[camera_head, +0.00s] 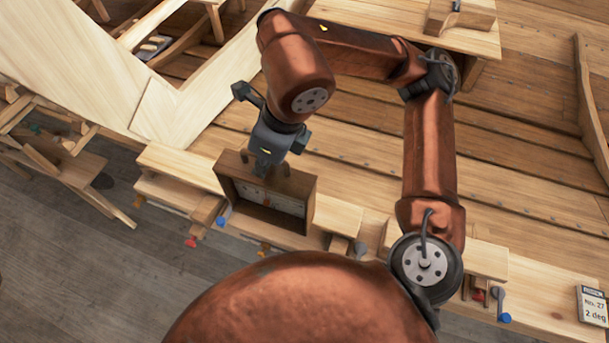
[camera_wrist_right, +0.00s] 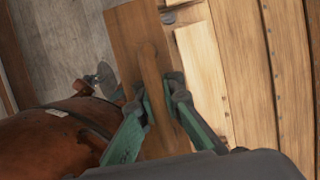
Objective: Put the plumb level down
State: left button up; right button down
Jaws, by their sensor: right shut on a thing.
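The plumb level (camera_head: 309,204) is a brown wooden box-like frame with a pale marked face inside, near the middle of the head view. My right gripper (camera_head: 266,170) is at its top and shut on it. In the right wrist view the fingers (camera_wrist_right: 160,98) close from both sides on a narrow wooden bar of the plumb level (camera_wrist_right: 126,35). The level looks upright, at the pale plank (camera_head: 338,216) along the hull's edge. I cannot tell whether its bottom touches the plank. My left gripper is not in view.
Clamps with blue and red ends line the plank edge, one blue end (camera_head: 505,318) at the right. A card (camera_head: 593,305) reading "No. 27 2 deg" lies at the far right. Hull planking (camera_head: 520,180) is mostly bare. Trestles (camera_head: 65,170) stand at the left.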

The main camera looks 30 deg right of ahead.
jog(key=w+d+f+p, duration=0.2)
jog(key=d+f+p, duration=0.2)
jog(key=d+f, duration=0.8)
jog(key=shift+w, duration=0.4)
jog(key=shift+f, duration=0.15)
